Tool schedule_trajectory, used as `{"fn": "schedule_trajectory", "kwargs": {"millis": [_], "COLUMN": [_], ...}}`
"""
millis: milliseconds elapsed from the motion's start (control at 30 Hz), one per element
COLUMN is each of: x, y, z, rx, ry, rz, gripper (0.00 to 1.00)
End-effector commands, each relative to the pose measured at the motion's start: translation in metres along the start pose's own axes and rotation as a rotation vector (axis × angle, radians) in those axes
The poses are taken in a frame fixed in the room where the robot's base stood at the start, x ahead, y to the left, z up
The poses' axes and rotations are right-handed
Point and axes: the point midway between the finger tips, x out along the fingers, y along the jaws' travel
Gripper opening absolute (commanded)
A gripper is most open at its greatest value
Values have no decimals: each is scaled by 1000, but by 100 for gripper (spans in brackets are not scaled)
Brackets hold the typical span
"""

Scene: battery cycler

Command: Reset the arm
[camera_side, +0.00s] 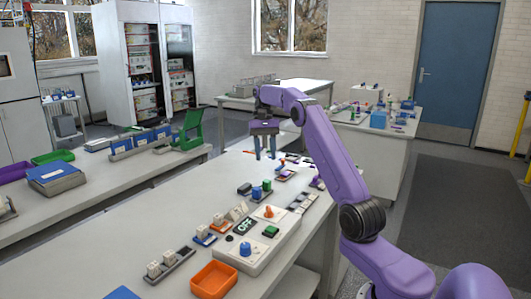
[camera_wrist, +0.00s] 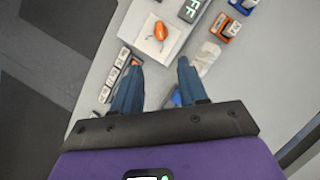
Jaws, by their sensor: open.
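My purple arm reaches over the white bench (camera_side: 130,250) from the right in the side view. My gripper (camera_side: 266,156) points down above the far part of the bench, open and empty, with its two blue-grey fingers apart. In the wrist view the same gripper (camera_wrist: 158,82) shows both fingers spread with bare bench between them. Beyond the fingertips is an orange knob (camera_wrist: 160,31) on a white plate; it also shows in the side view (camera_side: 269,211). A blue piece (camera_wrist: 176,97) is partly hidden by the right finger.
A control box with a blue knob (camera_side: 245,249), a green button (camera_side: 270,231) and an OFF display (camera_side: 244,226) stands on the bench. An orange bin (camera_side: 214,280) is near the front. The left part of the bench is clear.

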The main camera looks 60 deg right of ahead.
Motion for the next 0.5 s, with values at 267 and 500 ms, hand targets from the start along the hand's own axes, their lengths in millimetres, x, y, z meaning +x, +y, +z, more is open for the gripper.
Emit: {"fn": "schedule_trajectory", "kwargs": {"millis": [267,500], "x": [0,3], "y": [0,-28], "z": [0,19], "rx": [0,-86], "ry": [0,20], "rz": [0,29], "gripper": [43,43]}}
